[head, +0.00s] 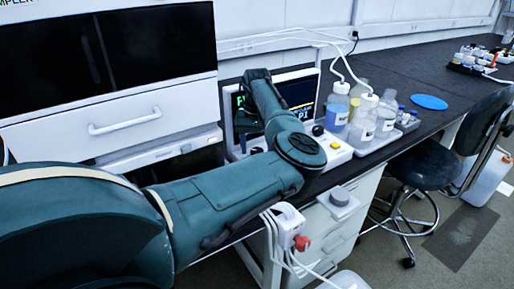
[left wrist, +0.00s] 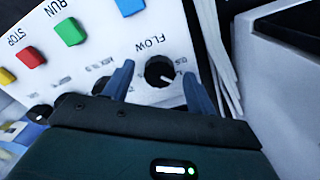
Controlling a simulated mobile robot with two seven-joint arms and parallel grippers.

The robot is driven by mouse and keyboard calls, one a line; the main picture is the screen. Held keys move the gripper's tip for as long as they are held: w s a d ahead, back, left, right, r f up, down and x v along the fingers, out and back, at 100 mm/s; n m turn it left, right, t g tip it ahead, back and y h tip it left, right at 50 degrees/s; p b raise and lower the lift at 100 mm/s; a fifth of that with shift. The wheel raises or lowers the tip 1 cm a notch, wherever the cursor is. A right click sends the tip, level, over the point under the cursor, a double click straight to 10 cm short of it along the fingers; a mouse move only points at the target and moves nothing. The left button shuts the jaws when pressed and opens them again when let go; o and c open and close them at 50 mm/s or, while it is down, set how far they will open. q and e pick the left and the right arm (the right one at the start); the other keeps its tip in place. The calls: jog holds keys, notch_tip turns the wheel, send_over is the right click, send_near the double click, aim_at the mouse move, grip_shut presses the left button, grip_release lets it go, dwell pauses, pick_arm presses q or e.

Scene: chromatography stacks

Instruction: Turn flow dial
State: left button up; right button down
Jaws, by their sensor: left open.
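The flow dial (left wrist: 159,71) is a round black knob with a white mark on a white panel, under the printed word FLOW, in the left wrist view. My left gripper (left wrist: 158,88) is open, with one blue-grey finger on each side of the dial and visible gaps between. I cannot tell how deep the fingertips reach along the knob. In the head view my left arm (head: 225,190) reaches across the instrument and hides the flow dial and most of the gripper. My right gripper is not in view.
Blue, green, red and yellow buttons (left wrist: 69,31) sit on the same panel. White tubing (left wrist: 222,60) runs close beside one finger. In the head view, bottles (head: 362,122) stand in a tray right of the instrument. A red knob (head: 301,243) and cables hang below the bench edge.

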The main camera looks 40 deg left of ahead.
pick_arm(q)
jog(key=shift+f, duration=0.15)
jog(key=c, duration=1)
